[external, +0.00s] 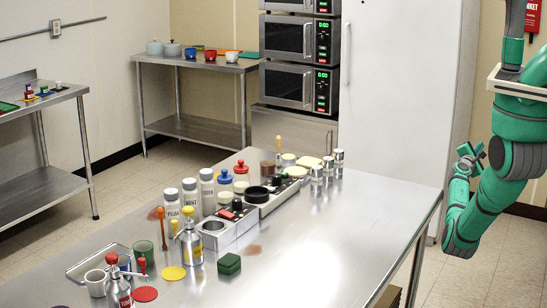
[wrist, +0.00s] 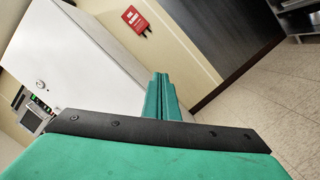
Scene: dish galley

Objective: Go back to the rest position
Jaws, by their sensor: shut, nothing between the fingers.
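My gripper (external: 469,156) hangs at the right side of the external view, beyond the right edge of the steel table (external: 320,243) and apart from it. My green arm bends down and then up to it. In the wrist view the green fingers (wrist: 161,97) stand together, shut, with nothing between them. The wrist camera looks toward the white cabinet and the wall, and no table objects show there.
The table carries shakers (external: 190,196), bottles (external: 190,243), a green block (external: 229,264) and cups along its left and middle. Its right part is bare. A tall white cabinet (external: 395,90) stands behind, beside stacked microwaves (external: 300,87). Open floor (external: 495,262) lies right of the table.

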